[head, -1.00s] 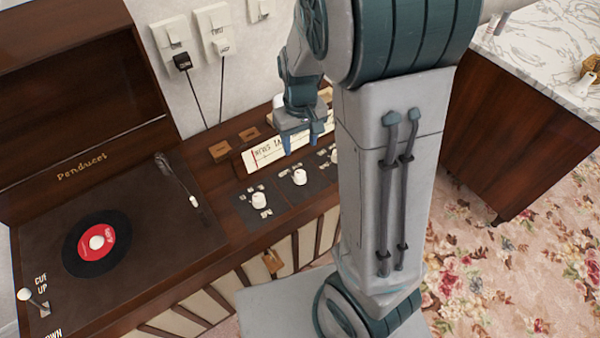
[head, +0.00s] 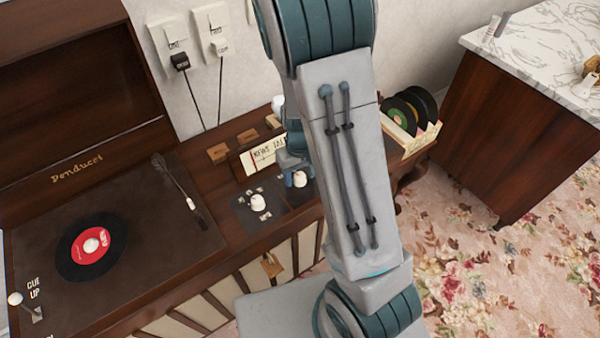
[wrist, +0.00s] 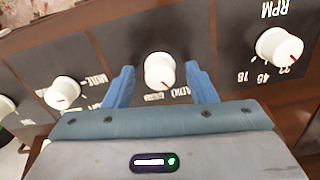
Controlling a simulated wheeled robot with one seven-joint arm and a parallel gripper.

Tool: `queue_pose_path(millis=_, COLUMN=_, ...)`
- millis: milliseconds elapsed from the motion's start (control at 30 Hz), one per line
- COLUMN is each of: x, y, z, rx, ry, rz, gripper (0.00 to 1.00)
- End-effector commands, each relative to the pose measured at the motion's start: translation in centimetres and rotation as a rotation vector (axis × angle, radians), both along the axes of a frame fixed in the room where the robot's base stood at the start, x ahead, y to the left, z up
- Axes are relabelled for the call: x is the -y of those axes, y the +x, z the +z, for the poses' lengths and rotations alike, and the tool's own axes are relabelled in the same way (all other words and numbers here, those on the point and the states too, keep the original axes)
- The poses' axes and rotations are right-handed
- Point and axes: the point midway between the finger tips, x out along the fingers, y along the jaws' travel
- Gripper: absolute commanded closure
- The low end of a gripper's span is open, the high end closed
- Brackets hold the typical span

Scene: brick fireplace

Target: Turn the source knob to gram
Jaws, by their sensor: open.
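The source knob (wrist: 158,70) is a round white knob with a red mark on a dark panel. In the wrist view it sits between the two blue fingertips of my open gripper (wrist: 159,72), with a small gap on each side. Lettering beside it reads RADIO and seems to include GRAM, partly hidden by my gripper. The red mark is on the knob's lower side in this view; I cannot tell exactly which label it meets. In the head view the knob (head: 300,180) shows beside my gripper (head: 293,178), partly covered.
The RPM knob (wrist: 280,48) is close on the right in the wrist view; another white knob (wrist: 62,93) is on the left. In the head view, a turntable with a red-labelled record (head: 92,243) lies left. A record crate (head: 408,140) stands behind my arm.

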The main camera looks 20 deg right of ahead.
Motion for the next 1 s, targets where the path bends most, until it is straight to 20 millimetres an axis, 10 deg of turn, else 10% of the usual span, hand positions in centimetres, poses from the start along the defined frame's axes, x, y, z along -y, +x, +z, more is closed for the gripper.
queue_pose_path(millis=200, x=0.00, y=0.00, z=0.03, rx=0.000, ry=0.000, rz=0.000, gripper=0.93)
queue_pose_path(millis=1000, x=-0.05, y=0.01, z=0.25, rx=0.000, ry=0.000, rz=-0.345, gripper=0.94)
